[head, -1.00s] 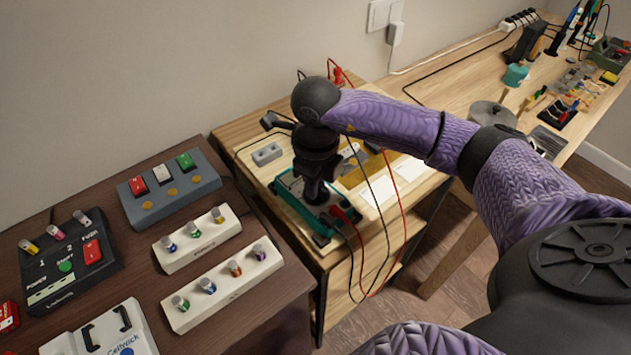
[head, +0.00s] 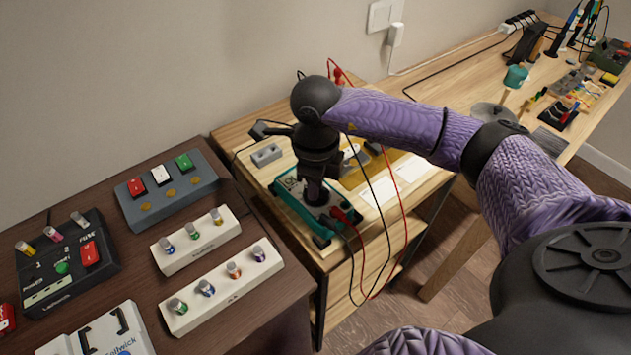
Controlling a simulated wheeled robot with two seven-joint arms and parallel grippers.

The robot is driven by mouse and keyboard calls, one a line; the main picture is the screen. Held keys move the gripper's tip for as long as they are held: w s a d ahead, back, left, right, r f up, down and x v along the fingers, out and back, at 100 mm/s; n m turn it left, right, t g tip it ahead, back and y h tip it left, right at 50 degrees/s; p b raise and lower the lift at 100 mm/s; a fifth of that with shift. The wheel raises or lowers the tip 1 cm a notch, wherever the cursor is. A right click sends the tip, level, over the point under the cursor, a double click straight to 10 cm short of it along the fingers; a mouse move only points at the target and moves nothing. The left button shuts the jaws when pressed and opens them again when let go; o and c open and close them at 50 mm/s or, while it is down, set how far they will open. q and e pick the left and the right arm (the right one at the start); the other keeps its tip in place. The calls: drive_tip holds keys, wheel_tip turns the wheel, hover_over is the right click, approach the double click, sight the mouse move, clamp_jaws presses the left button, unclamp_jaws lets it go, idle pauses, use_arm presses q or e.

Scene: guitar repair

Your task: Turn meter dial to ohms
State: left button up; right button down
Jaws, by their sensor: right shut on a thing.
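The meter (head: 289,187) is a teal-edged box lying on the small light-wood table in the middle of the head view. Red and black leads plug into its near right end. My right gripper (head: 315,197) points straight down onto the meter's face, shut on the dial. The dial itself is hidden under the gripper, so its pointer and setting cannot be read. My left gripper is not in view.
A grey block (head: 267,154) lies left of my right arm on the small table (head: 238,133). Red and black leads hang over its front edge. A dark table at left holds several switch and knob panels (head: 168,187). A long workbench (head: 462,72) with tools runs to the back right.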

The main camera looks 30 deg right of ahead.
drive_tip(key=c, duration=0.6)
unclamp_jaws()
wheel_tip(320, 180, up, 10)
drive_tip(key=shift+f+p, duration=0.1)
drive_tip(key=shift+p, duration=1.1)
